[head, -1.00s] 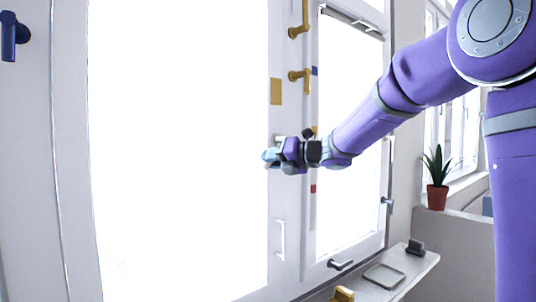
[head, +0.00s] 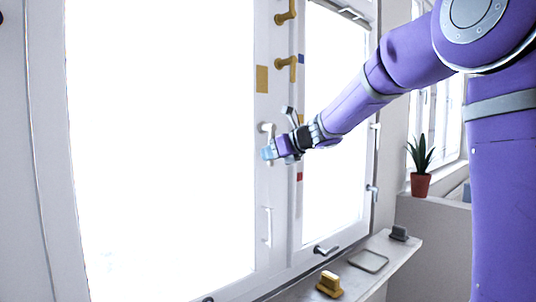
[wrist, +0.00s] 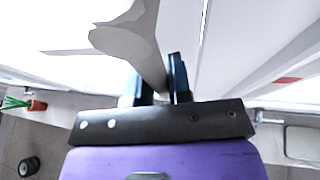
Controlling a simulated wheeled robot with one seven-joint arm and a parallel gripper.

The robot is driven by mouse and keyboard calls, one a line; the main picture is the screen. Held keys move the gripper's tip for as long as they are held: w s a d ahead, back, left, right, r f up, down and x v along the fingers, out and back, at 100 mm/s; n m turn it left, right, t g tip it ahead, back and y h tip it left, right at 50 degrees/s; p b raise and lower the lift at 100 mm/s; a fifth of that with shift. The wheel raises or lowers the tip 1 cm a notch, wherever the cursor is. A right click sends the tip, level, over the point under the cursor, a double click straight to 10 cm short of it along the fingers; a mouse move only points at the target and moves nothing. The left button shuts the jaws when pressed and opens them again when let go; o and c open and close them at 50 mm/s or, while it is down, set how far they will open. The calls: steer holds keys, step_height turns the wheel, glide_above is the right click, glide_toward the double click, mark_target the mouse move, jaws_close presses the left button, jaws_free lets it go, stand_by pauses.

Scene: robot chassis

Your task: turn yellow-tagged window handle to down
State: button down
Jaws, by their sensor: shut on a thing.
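The yellow tag (head: 262,79) is a flat patch on the white window frame. Below it on the same frame is a pale handle (head: 266,128), partly hidden by my gripper. My gripper (head: 269,153) is at the handle's lever, which appears to run downward into the jaws. In the wrist view the handle (wrist: 130,38) is large and grey-white, and its lever passes between the two dark fingers (wrist: 158,82). The jaws are shut on this lever. The lever's end is hidden.
Two gold handles (head: 287,67) sit above, the lower beside a blue tag (head: 301,58). A red tag (head: 299,176) is right of my gripper. A sill (head: 352,284) at lower right carries a yellow object (head: 330,284), a tray (head: 368,261) and a dark object (head: 399,233).

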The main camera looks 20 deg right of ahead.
steer(key=shift+d, duration=0.15)
stand_by(0.4)
steer(key=c, duration=1.1)
jaws_free()
steer(key=shift+o, duration=0.2)
steer(key=v, duration=1)
steer(key=shift+s+r, duration=0.2)
steer(key=shift+s, duration=0.1)
steer(key=shift+d, duration=0.15)
